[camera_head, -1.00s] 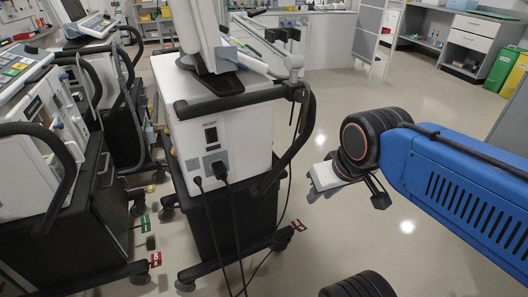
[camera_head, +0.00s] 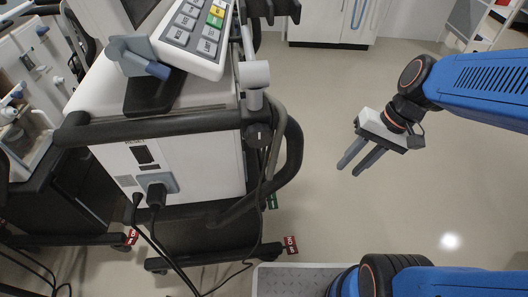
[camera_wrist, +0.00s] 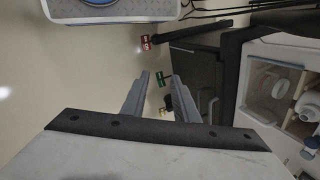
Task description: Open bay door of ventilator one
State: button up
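A white ventilator (camera_head: 175,160) on a black wheeled cart stands centre left in the head view, with a black handle bar and a plugged-in power cable on the face towards me. A second ventilator (camera_head: 62,95) stands at the left edge with a clear-windowed compartment. I cannot tell which is ventilator one. In the wrist view, a ventilator (camera_wrist: 285,125) at the right shows a clear window panel (camera_wrist: 273,90) and white round fittings. No door is clearly identified as the bay door. My gripper (camera_head: 348,170) is open and empty over bare floor, right of the central ventilator. Its fingers (camera_wrist: 161,75) are apart.
A console with a keypad (camera_head: 199,30) and a grey post clamp (camera_head: 254,76) project from the central ventilator. Its curved black side handle bulges towards my arm. Red tags (camera_head: 290,244) hang low by the casters. White cabinets (camera_head: 330,22) stand behind. The floor (camera_head: 420,190) around my gripper is clear.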

jog(key=w+a+f+m+g+y, duration=0.3)
jog(key=w+a+f+m+y, duration=0.65)
jog(key=w+f, duration=0.5)
jog(key=w+f+m+t+y, duration=0.1)
jog(key=w+f+m+t, duration=0.35)
jog(key=f, duration=0.35)
jog(key=w+d+f+m+t+y, duration=0.1)
jog(key=w+f+m+t, duration=0.2)
jog(key=w+f, duration=0.3)
jog(key=w+f+m+t+y, duration=0.1)
jog(key=w+f+m+t, duration=0.25)
jog(key=f, duration=0.55)
jog(key=x, duration=1.7)
jog(key=shift+s, duration=0.2)
jog(key=shift+a+r, duration=0.15)
grip_shut()
